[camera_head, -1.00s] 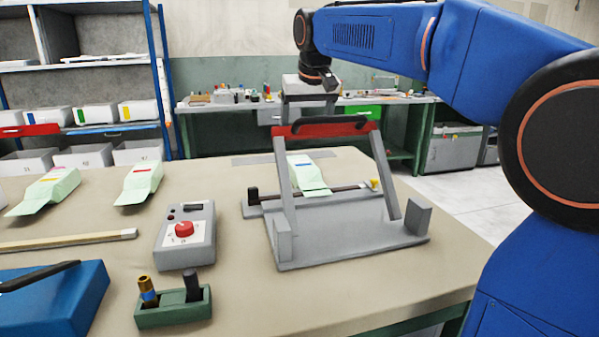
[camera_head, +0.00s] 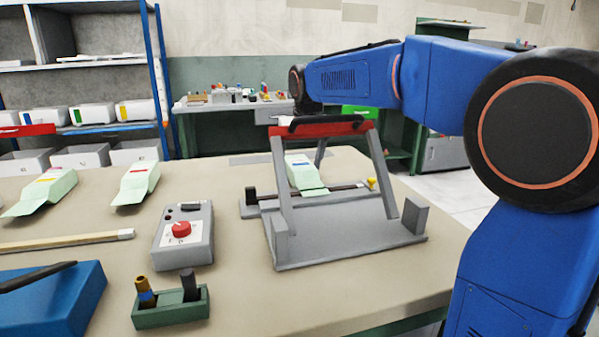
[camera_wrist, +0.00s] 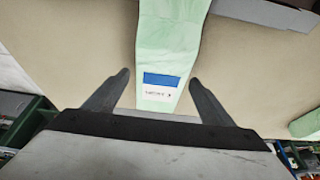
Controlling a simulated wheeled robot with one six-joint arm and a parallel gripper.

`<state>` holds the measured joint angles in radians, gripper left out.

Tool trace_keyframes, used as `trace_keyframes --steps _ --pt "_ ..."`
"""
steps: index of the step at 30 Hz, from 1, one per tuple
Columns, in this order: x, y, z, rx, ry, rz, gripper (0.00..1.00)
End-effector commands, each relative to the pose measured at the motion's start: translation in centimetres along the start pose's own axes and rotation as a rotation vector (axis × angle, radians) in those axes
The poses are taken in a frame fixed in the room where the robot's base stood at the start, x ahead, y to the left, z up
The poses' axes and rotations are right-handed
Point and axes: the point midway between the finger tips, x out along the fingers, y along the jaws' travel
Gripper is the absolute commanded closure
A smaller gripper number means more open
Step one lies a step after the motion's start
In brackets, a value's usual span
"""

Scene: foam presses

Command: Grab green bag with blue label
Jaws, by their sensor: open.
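The green bag with a blue label (camera_head: 304,173) lies behind the grey press with a red top bar, on the table; the press frame partly hides it in the head view. In the wrist view the green bag (camera_wrist: 166,42) runs down from the top edge, its blue and white label (camera_wrist: 161,86) between the fingertips. My gripper (camera_wrist: 160,78) is open, one dark finger on each side of the bag's label end, with gaps to both sides. In the head view the press hides most of the gripper.
The grey press (camera_head: 345,240) stands in front of the bag. Two more green bags, with yellow (camera_head: 42,190) and red (camera_head: 136,184) labels, lie at left. A grey control box (camera_head: 184,236), green holder (camera_head: 171,308) and blue device (camera_head: 50,300) stand nearer. Bare tabletop lies between them.

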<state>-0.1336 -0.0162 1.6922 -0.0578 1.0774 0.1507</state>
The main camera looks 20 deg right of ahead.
Motion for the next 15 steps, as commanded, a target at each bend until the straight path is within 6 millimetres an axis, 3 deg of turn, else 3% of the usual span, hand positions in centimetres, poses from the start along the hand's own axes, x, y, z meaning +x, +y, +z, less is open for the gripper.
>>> trace_keyframes --steps 3,9,15 --pt "0.94 0.0 -0.04 0.0 0.001 0.0 0.23" --pt "0.99 0.0 -0.04 0.0 0.001 0.0 0.23" --pt "0.98 0.0 -0.04 0.0 0.001 0.0 0.68"
